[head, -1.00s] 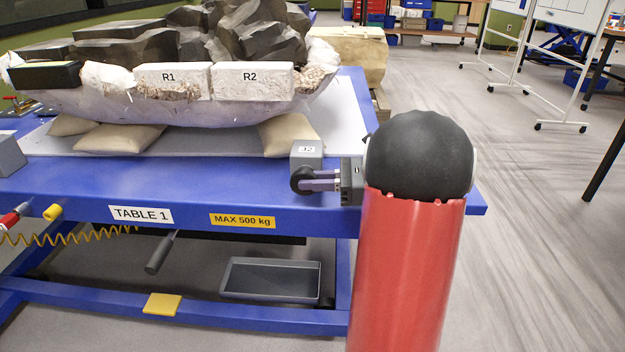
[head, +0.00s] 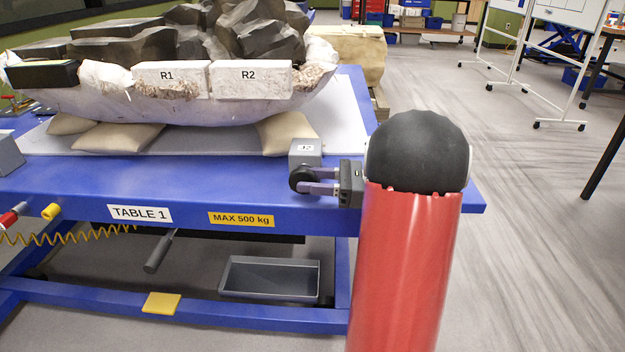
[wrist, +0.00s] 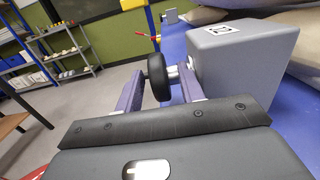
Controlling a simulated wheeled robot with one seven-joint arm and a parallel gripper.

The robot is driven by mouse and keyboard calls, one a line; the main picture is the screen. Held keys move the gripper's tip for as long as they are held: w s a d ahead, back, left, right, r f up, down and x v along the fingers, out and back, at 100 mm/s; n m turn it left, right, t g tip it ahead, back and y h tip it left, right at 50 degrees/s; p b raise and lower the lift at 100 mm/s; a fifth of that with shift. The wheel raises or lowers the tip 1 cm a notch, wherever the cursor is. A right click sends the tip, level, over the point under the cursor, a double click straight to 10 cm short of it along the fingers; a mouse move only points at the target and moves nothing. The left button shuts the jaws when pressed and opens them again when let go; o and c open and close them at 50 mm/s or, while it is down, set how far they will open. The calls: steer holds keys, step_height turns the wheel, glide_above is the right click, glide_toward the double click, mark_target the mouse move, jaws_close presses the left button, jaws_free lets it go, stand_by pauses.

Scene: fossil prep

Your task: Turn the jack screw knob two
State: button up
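The jack screw knob is a black round wheel (head: 302,178) on the front of the grey jack block labelled J2 (head: 304,152), at the blue table's front right. In the wrist view, the knob (wrist: 158,77) stands on a short shaft left of the grey block (wrist: 240,70). My gripper (head: 318,181) reaches in from the right at the knob. Its two purple-grey fingers are apart, one on each side of the knob (wrist: 159,85), with visible gaps to the black wheel. I cannot tell whether either fingertip touches the shaft or block.
The blue table (head: 120,185) carries a plaster-jacketed fossil (head: 200,105) on tan cushions (head: 115,137), behind the block. A grey tray (head: 270,278) lies on the lower frame. A lever (head: 160,252) hangs under the table.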

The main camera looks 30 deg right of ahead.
steer(key=v, duration=0.7)
steer(key=shift+s+d, duration=0.25)
steer(key=shift+d, duration=0.05)
